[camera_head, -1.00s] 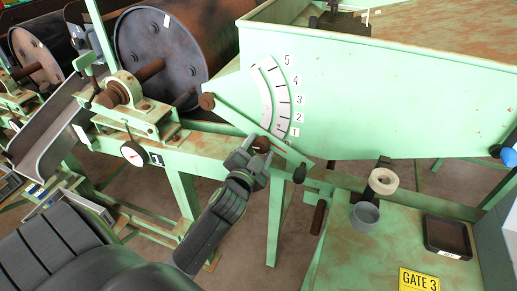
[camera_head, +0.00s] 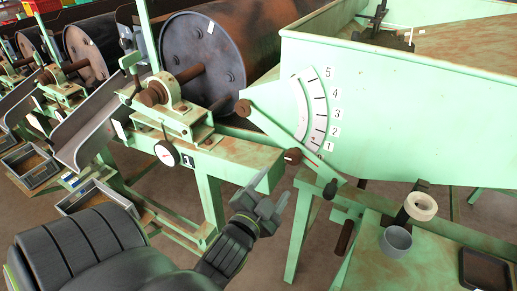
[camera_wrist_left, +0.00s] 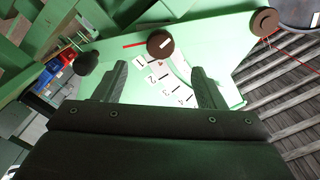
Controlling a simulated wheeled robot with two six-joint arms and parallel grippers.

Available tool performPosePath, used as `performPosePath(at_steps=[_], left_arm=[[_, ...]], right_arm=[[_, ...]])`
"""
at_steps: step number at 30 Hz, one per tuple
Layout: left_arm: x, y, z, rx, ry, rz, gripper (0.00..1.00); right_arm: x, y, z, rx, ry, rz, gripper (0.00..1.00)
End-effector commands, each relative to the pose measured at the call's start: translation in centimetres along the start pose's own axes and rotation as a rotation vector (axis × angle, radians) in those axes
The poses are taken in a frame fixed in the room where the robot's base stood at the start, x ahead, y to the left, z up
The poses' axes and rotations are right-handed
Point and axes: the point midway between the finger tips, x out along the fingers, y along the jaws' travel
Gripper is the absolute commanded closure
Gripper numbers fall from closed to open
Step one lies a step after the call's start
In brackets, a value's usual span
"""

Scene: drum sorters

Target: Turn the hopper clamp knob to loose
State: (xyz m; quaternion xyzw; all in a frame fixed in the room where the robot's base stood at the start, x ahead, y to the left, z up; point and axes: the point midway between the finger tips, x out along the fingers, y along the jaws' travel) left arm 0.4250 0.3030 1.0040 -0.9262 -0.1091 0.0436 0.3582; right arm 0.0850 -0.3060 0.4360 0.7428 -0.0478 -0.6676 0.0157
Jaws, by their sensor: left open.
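The hopper clamp knob (camera_head: 293,156) is a small round brown knob on the green pointer arm (camera_head: 268,127), beside the low end of the numbered scale (camera_head: 318,112). In the left wrist view the knob (camera_wrist_left: 160,44) shows a pale mark on its face, ahead of my fingertips. My left gripper (camera_head: 269,195) is open and empty, below and left of the knob and apart from it. In the left wrist view its two fingers (camera_wrist_left: 158,76) stand wide apart with the scale behind them. My right gripper is not in view.
The green hopper (camera_head: 400,110) fills the upper right. A black ball handle (camera_head: 331,190) ends the pointer arm; a brown pivot disc (camera_head: 243,107) is at its other end. A dial gauge (camera_head: 167,153) hangs left. A grey cup (camera_head: 396,242) and cream roll (camera_head: 421,206) stand on the right bench.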

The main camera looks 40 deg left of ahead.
Motion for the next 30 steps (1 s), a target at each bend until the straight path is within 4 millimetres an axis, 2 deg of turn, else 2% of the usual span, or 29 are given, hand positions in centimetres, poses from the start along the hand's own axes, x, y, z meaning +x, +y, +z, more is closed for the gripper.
performPosePath(at_steps=[1, 6, 12, 18, 30], left_arm=[[-1.1, 0.0, 0.1, -0.004, -0.004, -0.002, 0.36], [-3.9, 0.0, 0.1, -0.004, -0.005, -0.002, 0.36], [-5.8, 0.1, 0.1, -0.001, -0.002, 0.002, 0.36], [-6.6, 0.0, 0.0, 0.001, 0.000, -0.001, 0.36], [-6.7, 0.0, 0.0, 0.001, 0.000, -0.001, 0.36]], right_arm=[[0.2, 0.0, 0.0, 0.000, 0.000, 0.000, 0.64], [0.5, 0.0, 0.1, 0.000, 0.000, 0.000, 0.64], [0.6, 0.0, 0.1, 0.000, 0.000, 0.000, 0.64], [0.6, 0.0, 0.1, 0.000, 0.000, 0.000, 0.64], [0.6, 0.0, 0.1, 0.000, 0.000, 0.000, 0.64]])
